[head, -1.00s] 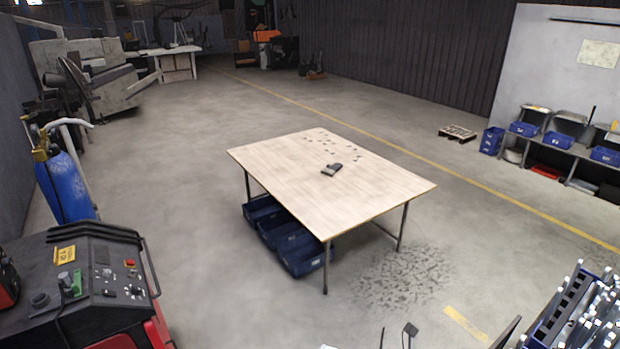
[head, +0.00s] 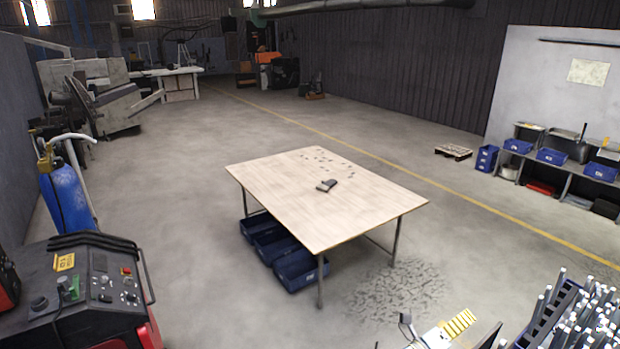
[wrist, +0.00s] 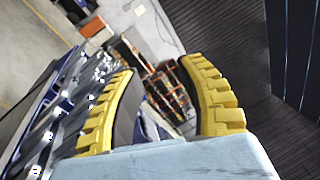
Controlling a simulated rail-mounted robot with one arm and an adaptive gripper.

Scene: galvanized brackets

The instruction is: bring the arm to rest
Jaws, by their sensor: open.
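My gripper (wrist: 158,68) shows in the wrist view with its two yellow ridged fingers spread apart. The gap between them is empty, and a shelf rack with orange parts shows in the background beyond it. A pale blue-grey surface fills the bottom of the wrist view, just below the fingers. In the head view, a yellow ridged piece that looks like one of my fingers (head: 457,323) shows at the bottom edge, right of centre. Most of my arm is outside the head view.
A wooden table (head: 285,215) with small grey parts stands mid-floor, blue bins (head: 298,271) beneath it. A rack of metal bars (head: 575,318) is close by at bottom right. A black-and-red machine (head: 85,300) stands at lower left. Open floor surrounds the table.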

